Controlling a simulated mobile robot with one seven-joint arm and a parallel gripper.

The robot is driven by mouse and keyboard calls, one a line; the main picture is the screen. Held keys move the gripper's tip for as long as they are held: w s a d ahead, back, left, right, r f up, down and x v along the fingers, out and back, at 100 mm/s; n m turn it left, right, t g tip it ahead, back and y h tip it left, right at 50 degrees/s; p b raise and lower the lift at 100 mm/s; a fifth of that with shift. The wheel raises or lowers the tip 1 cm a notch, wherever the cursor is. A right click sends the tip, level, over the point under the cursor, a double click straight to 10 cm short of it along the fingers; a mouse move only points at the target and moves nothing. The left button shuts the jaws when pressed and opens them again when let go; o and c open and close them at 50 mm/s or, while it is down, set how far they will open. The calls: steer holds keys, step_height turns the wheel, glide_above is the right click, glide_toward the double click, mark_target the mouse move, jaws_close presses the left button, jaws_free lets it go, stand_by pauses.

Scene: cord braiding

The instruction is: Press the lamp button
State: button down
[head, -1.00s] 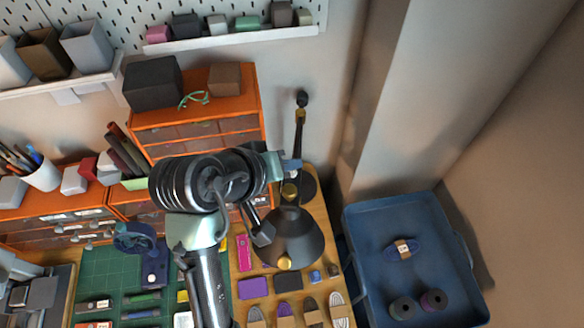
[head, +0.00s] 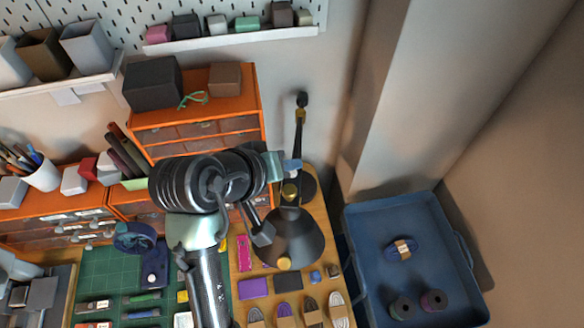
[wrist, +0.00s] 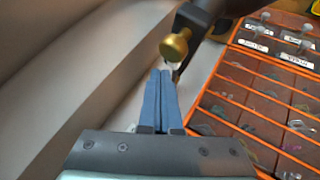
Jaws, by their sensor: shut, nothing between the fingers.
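The black desk lamp (head: 292,237) stands at the right end of the wooden bench, its shade facing down and its thin arm rising behind. My gripper (head: 298,165) is shut and empty, its blue fingers beside the lamp's arm, over the lamp's dark base (head: 309,187). In the wrist view the shut fingertips (wrist: 161,74) point at a dark lamp part with a brass knob (wrist: 174,47). The knob shows just beyond the tips; I cannot tell whether they touch. I cannot clearly make out the lamp button. My arm hides part of the bench.
An orange drawer cabinet (head: 196,115) stands left of the lamp; its drawers fill the right of the wrist view (wrist: 265,95). A blue tray (head: 375,225) with spools lies right of the bench. Small packets and cord bundles lie below the shade. The wall is close behind.

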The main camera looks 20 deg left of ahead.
stand_by(0.4)
steer(key=shift+f, duration=0.5)
steer(key=shift+r, duration=0.1)
steer(key=shift+r+p, duration=0.4)
steer(key=shift+p, duration=0.15)
step_height(320, 180, up, 6)
steer(key=p, duration=0.6)
stand_by(0.3)
